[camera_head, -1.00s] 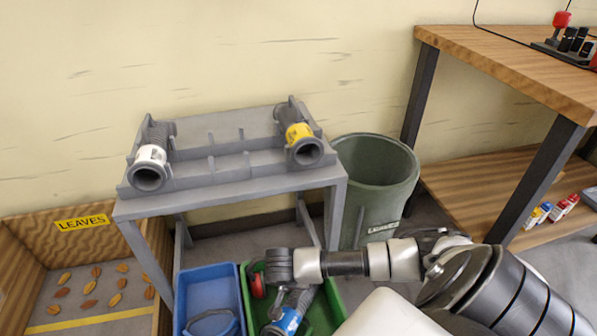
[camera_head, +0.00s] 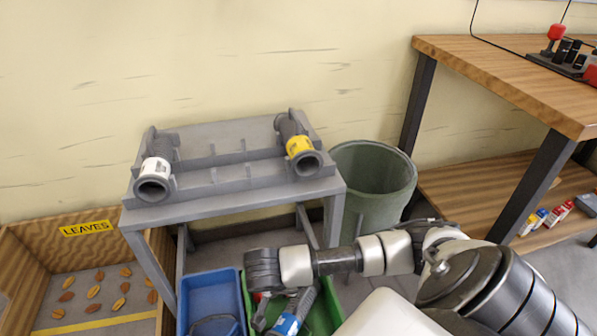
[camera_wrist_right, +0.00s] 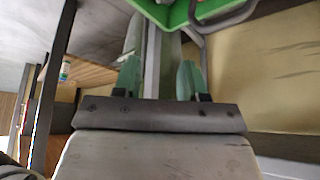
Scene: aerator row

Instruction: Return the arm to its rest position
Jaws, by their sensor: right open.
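My right arm comes in from the right in the head view, and its wrist end hangs over the green bin (camera_head: 332,300). In the right wrist view my right gripper (camera_wrist_right: 160,78) is open, with two greenish fingers apart. A grey strip shows behind the gap between them, and I see nothing held. Part of a green bin (camera_wrist_right: 178,14) shows at the top of that view. My left gripper is not in view.
A grey rack table (camera_head: 240,205) holds a white-banded tube (camera_head: 155,171) and a yellow-banded tube (camera_head: 299,146). A blue bin (camera_head: 210,295), a green barrel (camera_head: 372,185), a leaves box (camera_head: 90,228) and a wooden bench (camera_head: 500,72) stand around. A blue-banded tube (camera_head: 286,323) lies in the green bin.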

